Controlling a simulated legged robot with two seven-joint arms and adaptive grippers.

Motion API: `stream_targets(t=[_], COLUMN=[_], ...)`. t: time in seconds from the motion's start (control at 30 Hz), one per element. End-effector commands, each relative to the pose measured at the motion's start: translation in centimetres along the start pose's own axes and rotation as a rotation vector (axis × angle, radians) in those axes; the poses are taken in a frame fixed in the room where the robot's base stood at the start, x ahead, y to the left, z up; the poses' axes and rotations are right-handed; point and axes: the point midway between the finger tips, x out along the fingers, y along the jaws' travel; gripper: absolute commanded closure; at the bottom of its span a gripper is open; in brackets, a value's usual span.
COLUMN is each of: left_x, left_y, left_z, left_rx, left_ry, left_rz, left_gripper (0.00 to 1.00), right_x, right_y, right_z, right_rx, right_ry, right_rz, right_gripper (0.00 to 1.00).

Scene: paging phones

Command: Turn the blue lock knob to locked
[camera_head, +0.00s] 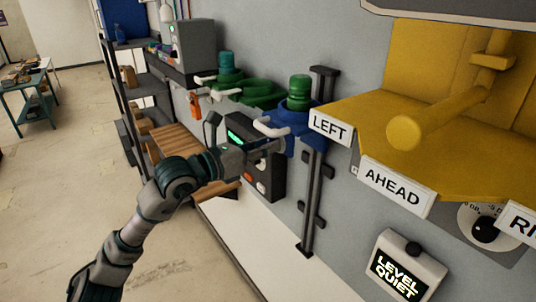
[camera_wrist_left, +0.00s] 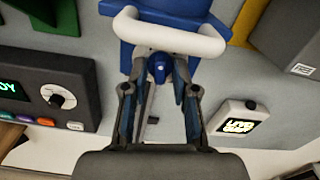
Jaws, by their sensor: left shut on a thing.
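The blue lock knob (camera_wrist_left: 158,68) shows in the wrist view, under the white curved bar of a blue bracket (camera_wrist_left: 170,8). My left gripper (camera_wrist_left: 164,88) has its two fingers on either side of the knob, shut on it. In the head view my left gripper (camera_head: 272,148) reaches the wall just below the blue bracket (camera_head: 292,138) and its white handle (camera_head: 270,128). The knob itself is hidden there by the gripper. I cannot tell which way the knob is turned. My right gripper is in neither view.
A dark box with a green display (camera_head: 268,178) is on the wall beside my left gripper. A dark vertical rail (camera_head: 313,190) runs below the bracket. A yellow shelf (camera_head: 450,150) with LEFT and AHEAD labels juts out right. A LEVEL QUIET sign (camera_head: 408,268) is lower right.

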Motion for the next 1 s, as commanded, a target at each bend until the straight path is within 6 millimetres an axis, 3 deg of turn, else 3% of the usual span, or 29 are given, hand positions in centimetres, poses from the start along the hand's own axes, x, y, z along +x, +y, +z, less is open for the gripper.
stream_targets(t=[0.47, 0.6, 1.0], left_x=[-0.1, -0.1, -0.1], left_y=[0.1, 0.0, -0.1], left_z=[0.0, 0.1, 0.2], left_rx=[0.451, 0.580, 0.865], left_ry=[-0.002, -0.003, -0.003], left_rz=[0.003, 0.003, 0.002], left_gripper=[1.00, 1.00, 1.00], right_x=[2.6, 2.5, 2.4], right_y=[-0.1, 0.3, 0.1], right_z=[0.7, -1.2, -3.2], right_rx=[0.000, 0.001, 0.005], right_ry=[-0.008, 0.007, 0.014], right_rz=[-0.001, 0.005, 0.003], right_gripper=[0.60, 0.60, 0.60])
